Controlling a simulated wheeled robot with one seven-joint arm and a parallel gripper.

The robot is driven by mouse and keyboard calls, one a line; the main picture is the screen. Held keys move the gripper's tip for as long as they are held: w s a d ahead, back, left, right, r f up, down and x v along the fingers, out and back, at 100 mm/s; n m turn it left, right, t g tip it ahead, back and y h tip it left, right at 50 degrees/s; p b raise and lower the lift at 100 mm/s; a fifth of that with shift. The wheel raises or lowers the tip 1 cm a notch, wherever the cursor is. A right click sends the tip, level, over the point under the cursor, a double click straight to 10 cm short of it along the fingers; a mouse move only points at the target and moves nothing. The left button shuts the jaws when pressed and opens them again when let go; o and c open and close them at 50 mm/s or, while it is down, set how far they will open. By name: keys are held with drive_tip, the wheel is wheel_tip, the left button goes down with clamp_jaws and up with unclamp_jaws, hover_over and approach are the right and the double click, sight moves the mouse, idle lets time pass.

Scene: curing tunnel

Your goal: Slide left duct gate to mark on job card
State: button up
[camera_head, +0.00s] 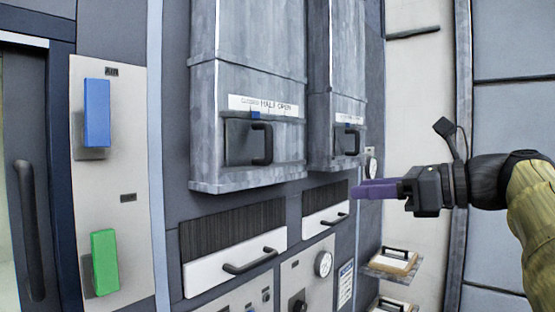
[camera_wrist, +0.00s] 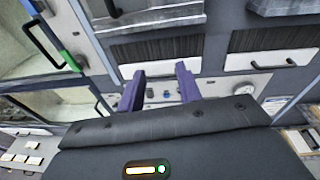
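The left duct gate (camera_head: 239,141) is a dark plate with a black upright handle (camera_head: 262,144) on the left grey duct. Its blue pointer (camera_head: 256,115) sits below the label strip (camera_head: 262,105), near the words CLOSED and HALF; the exact mark is hard to tell. My gripper (camera_head: 362,190) is right of and lower than the gate, in front of the right duct's lower end, not touching the left gate. In the wrist view my gripper's purple fingers (camera_wrist: 160,82) stand apart with nothing between them. A blue-and-white sheet (camera_head: 345,284) hangs low on the wall; its writing is unreadable.
A similar right gate (camera_head: 348,141) is beside the left one. Brush-fronted slots with white handled flaps (camera_head: 236,270) lie below. Blue (camera_head: 97,112) and green (camera_head: 104,262) blocks are on the left panel. Shelves (camera_head: 394,263) stick out at lower right.

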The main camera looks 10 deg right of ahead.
drive_tip(key=s+r+g+y, duration=0.1)
drive_tip(key=s+r+y, duration=0.1)
drive_tip(key=s+r, duration=0.4)
wheel_tip(320, 180, up, 3)
drive_tip(key=shift+a+f+n+y, duration=0.15)
drive_tip(key=shift+a+n+y, duration=0.15)
drive_tip(key=shift+a+n, duration=0.15)
drive_tip(key=shift+s, duration=0.1)
drive_tip(key=p, duration=0.3)
approach(262, 143)
drive_tip(key=a+r, duration=0.1)
drive_tip(key=a, duration=0.5)
drive_tip(key=shift+w+a+r, duration=0.1)
drive_tip(key=shift+w, duration=0.25)
clamp_jaws()
